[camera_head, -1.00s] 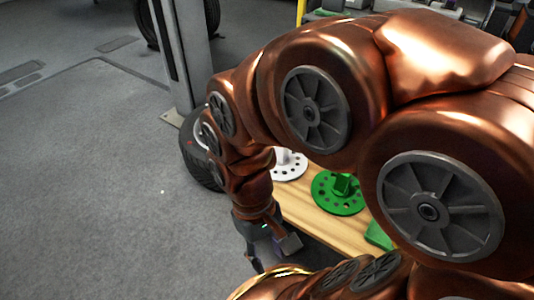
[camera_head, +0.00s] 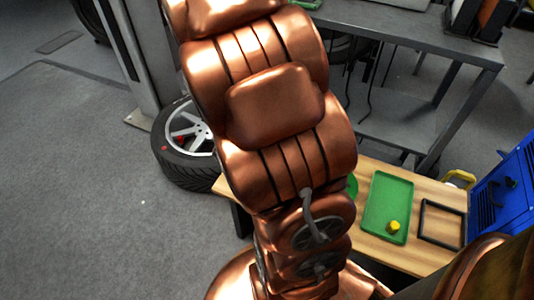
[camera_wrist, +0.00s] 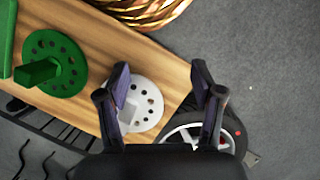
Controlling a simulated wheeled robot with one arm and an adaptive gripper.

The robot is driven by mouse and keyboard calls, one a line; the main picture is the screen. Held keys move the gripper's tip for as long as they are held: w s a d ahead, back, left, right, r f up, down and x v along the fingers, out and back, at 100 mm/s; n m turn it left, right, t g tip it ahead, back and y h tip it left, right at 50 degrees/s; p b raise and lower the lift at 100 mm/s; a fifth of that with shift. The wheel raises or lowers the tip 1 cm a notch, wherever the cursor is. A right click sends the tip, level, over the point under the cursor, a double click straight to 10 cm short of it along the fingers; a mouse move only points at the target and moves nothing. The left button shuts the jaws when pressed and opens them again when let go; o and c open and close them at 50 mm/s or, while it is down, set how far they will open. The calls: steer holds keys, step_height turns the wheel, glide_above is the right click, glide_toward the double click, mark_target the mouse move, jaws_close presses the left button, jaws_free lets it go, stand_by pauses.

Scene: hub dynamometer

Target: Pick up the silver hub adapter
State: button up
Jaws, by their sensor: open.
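The silver hub adapter (camera_wrist: 149,108) is a pale disc with a ring of dark holes. It lies near the end of the wooden table in the wrist view, partly covered by my left finger. My gripper (camera_wrist: 161,78) is open and empty, its two fingers spread over the table end. The adapter shows at and beside the left finger, off-centre between the fingers. I cannot tell the height gap. In the head view my arm hides the adapter and my gripper.
A green hub adapter (camera_wrist: 56,62) lies beside the silver one on the wooden table (camera_wrist: 112,45). A green tray (camera_head: 388,190) holds a yellow piece (camera_head: 394,226); a black frame (camera_head: 440,224) lies beside it. A blue cabinet (camera_head: 505,190) is at right.

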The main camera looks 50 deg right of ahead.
steer(key=w+d+f+m+t+y+p, duration=0.1)
steer(key=w+d+f+m+p, duration=0.2)
steer(key=d, duration=0.6)
steer(key=w+d+f+m+t+y+p, duration=0.1)
steer(key=d+f+m, duration=0.25)
steer(key=d, duration=0.65)
steer(key=x, duration=0.2)
steer(key=b+x, duration=0.1)
steer(key=x, duration=0.5)
steer(key=shift+w+a+b, duration=0.15)
steer(key=shift+w+b, duration=0.2)
steer(key=shift+r, duration=0.1)
jaws_close()
